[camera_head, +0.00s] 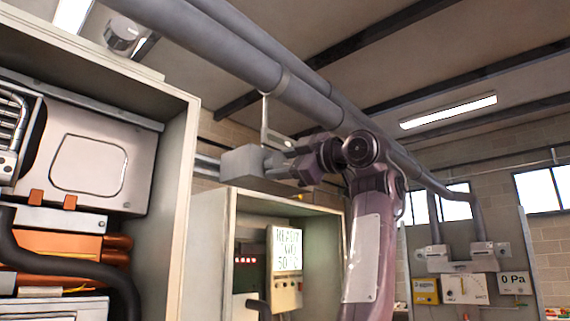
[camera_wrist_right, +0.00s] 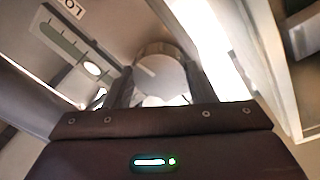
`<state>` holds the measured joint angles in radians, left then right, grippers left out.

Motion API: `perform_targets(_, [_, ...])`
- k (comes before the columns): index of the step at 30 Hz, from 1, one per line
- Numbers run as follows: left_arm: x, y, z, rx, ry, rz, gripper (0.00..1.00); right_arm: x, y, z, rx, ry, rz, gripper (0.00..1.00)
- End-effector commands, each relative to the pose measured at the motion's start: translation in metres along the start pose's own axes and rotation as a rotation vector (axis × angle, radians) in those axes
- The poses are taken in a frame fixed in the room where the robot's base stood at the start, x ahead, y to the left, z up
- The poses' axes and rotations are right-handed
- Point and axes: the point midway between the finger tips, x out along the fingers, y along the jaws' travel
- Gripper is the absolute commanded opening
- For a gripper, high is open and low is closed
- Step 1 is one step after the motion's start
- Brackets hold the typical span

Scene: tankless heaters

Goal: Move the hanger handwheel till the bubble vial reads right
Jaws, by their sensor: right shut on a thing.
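The hanger handwheel (camera_wrist_right: 160,77) is a round grey knob with a pale line on its face, seen in the right wrist view. My right gripper (camera_wrist_right: 161,86) is shut on it, with one dark finger on each side. In the head view my right gripper (camera_head: 281,161) reaches in from the right to the grey hanger box (camera_head: 241,162) under the large pipe; the handwheel is mostly hidden there. My left gripper is not in view.
Large grey pipes (camera_head: 232,62) run overhead, with a thin hanger strap (camera_head: 264,120). An open heater cabinet (camera_head: 188,200) stands close at left. A second cabinet (camera_head: 226,240) with a sign (camera_head: 287,249) is below my gripper. A gauge panel (camera_head: 465,262) stands at right.

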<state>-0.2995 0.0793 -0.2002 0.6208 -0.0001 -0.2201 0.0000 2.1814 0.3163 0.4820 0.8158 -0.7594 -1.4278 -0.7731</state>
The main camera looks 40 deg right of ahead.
Motion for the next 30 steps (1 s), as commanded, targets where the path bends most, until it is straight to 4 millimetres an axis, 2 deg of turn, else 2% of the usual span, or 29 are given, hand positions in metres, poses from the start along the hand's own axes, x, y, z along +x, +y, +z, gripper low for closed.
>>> perform_targets(7, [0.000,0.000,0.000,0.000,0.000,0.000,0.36,-0.001,0.002,-0.001,0.001,0.004,0.005,0.28])
perform_targets(8, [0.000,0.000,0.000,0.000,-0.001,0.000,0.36,-0.001,0.002,-0.001,0.001,0.003,0.005,0.54])
perform_targets(12, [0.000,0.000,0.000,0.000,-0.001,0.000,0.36,-0.001,0.001,-0.001,0.001,0.002,0.003,0.72])
perform_targets(22, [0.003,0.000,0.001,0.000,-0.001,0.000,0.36,-0.004,0.000,0.000,0.002,0.002,0.003,0.72])
perform_targets(26, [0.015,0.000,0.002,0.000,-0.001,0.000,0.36,-0.021,-0.002,0.002,0.002,0.003,0.005,0.72])
perform_targets(30, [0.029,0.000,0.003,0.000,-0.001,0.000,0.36,-0.047,-0.003,0.002,0.002,0.004,0.005,0.72])
